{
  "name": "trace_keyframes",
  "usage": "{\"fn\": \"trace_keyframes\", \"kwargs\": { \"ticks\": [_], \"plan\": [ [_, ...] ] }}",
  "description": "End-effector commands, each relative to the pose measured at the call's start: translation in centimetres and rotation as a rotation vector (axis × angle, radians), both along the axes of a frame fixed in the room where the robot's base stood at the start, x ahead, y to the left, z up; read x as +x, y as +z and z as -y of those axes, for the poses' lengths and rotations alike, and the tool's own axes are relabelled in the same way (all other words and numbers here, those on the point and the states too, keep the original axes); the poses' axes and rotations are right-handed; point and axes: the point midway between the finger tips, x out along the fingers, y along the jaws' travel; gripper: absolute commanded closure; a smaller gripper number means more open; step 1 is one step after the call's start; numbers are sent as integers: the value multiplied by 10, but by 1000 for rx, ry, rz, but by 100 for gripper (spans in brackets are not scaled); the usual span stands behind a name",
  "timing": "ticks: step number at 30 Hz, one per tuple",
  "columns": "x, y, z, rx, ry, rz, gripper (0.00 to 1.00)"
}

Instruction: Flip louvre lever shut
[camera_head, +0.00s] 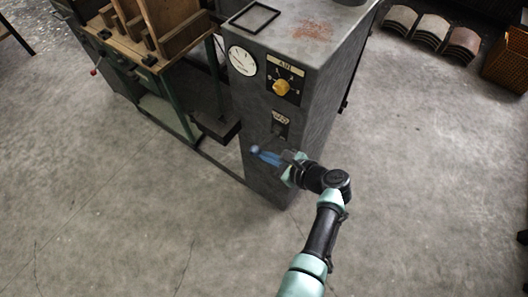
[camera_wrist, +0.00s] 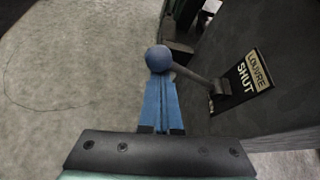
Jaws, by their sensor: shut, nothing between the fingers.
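The louvre lever (camera_wrist: 190,76) is a grey rod with a round blue-grey knob (camera_wrist: 159,59), standing out from a dark plate (camera_wrist: 240,82) that reads LOUVRE SHUT. In the wrist view the knob lies right at the tips of my gripper (camera_wrist: 161,84); I cannot tell whether they touch. My gripper's blue fingers are together, with nothing between them. In the head view my gripper (camera_head: 264,154) is at the front of the grey cabinet (camera_head: 262,110), below the small lever plate (camera_head: 281,118). The lever's rod is hard to make out there.
The cabinet front also has a white round gauge (camera_head: 242,61) and a yellow dial knob (camera_head: 281,87). A green-framed bench (camera_head: 175,100) with wooden parts stands to the left. Curved tiles (camera_head: 432,32) and an orange crate (camera_head: 508,60) are at the upper right.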

Motion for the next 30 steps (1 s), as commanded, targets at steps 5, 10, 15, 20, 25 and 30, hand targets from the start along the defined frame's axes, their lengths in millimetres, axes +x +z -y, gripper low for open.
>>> {"fn": "trace_keyframes", "kwargs": {
  "ticks": [5, 10, 15, 20, 25, 30],
  "plan": [
    [3, 11, 1, 10, 0, -11, 100],
    [4, 14, 2, 10, 0, -10, 100],
    [5, 14, 3, 9, 0, -9, 100],
    [5, 14, 3, 9, -1, -9, 100],
    [5, 14, 3, 8, -1, -7, 100],
    [4, 10, 3, 7, 0, -8, 100]
  ]
}}
